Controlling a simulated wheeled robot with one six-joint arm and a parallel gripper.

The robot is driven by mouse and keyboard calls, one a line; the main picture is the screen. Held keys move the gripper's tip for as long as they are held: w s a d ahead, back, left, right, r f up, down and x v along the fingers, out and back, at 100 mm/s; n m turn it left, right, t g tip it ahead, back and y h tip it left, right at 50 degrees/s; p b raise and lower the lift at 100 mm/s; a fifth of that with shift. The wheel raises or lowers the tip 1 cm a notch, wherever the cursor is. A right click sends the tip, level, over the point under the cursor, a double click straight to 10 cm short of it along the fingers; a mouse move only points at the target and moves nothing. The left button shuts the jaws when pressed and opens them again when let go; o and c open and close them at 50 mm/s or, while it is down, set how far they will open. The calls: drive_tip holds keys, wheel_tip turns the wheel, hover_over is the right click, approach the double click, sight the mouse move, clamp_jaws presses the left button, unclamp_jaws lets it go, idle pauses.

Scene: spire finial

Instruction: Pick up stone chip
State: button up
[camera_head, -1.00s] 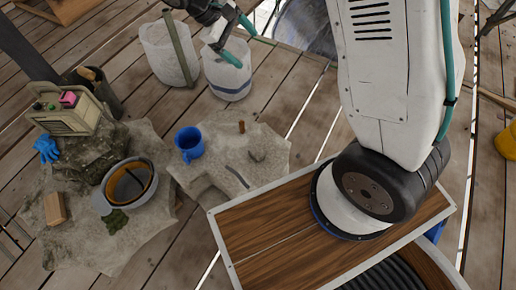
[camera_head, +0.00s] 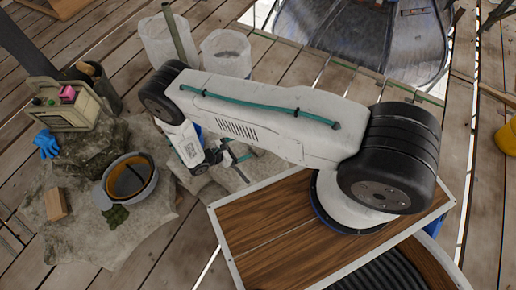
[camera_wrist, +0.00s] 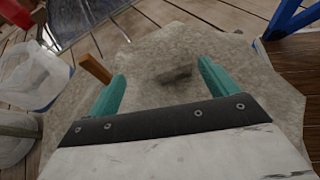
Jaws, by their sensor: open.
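The stone chip (camera_wrist: 176,74) is a small grey lump, close in colour to the pale stone slab (camera_wrist: 150,45) it lies on. In the wrist view it shows ahead of and between the two teal fingers of my gripper (camera_wrist: 160,72). The fingers are wide apart with nothing held. In the head view my gripper (camera_head: 238,156) hangs over the slab, and the arm hides much of that area. I cannot make out the chip clearly there.
The blue mug (camera_head: 197,130) is mostly hidden behind my arm. White buckets (camera_head: 227,52) stand behind. A grey bowl (camera_head: 128,180) and wooden block (camera_head: 56,204) are on the left stone.

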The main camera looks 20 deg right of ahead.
sight(254, 149)
drive_tip(key=shift+n+t, duration=0.3)
drive_tip(key=shift+n, duration=0.3)
drive_tip(key=f, duration=0.1)
drive_tip(key=s+d+f, duration=0.1)
drive_tip(key=s+f, duration=0.1)
drive_tip(key=f, duration=0.1)
drive_tip(key=shift+d, duration=0.25)
drive_tip(key=x, duration=0.7)
drive_tip(key=shift+w+d+r, duration=0.1)
drive_tip(key=shift+w, duration=0.05)
drive_tip(key=c, duration=1.2)
